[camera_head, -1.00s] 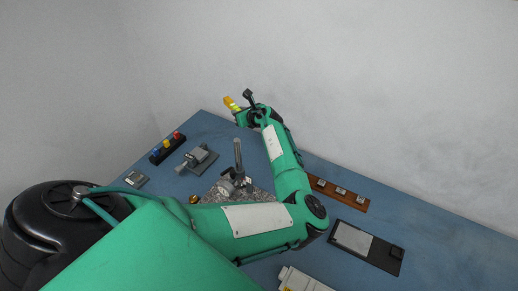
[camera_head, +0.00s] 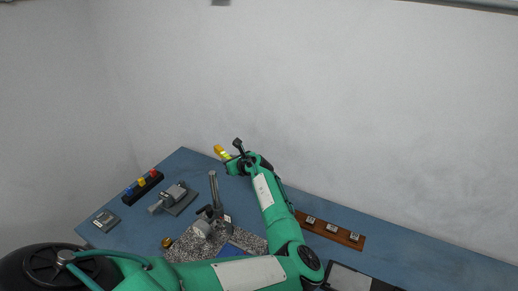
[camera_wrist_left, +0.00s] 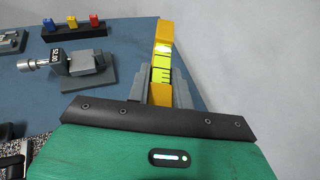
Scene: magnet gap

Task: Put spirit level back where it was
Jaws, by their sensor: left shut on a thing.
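The spirit level (camera_head: 220,152) is a small yellow bar with a bright yellow-green vial. My left gripper (camera_head: 234,167) is shut on it near the far edge of the blue table. In the left wrist view the spirit level (camera_wrist_left: 161,60) points away from the grey fingers of my left gripper (camera_wrist_left: 159,95), its lower end between them. I cannot tell whether it touches the table. My right gripper is not in view.
On the blue table (camera_head: 110,238) stand a black rack (camera_head: 143,188) with coloured blocks, a grey vise-like device (camera_head: 175,198), a post stand (camera_head: 214,190) on a speckled granite plate (camera_head: 185,255), and a wooden strip (camera_head: 330,231) with small blocks. A wall rises behind.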

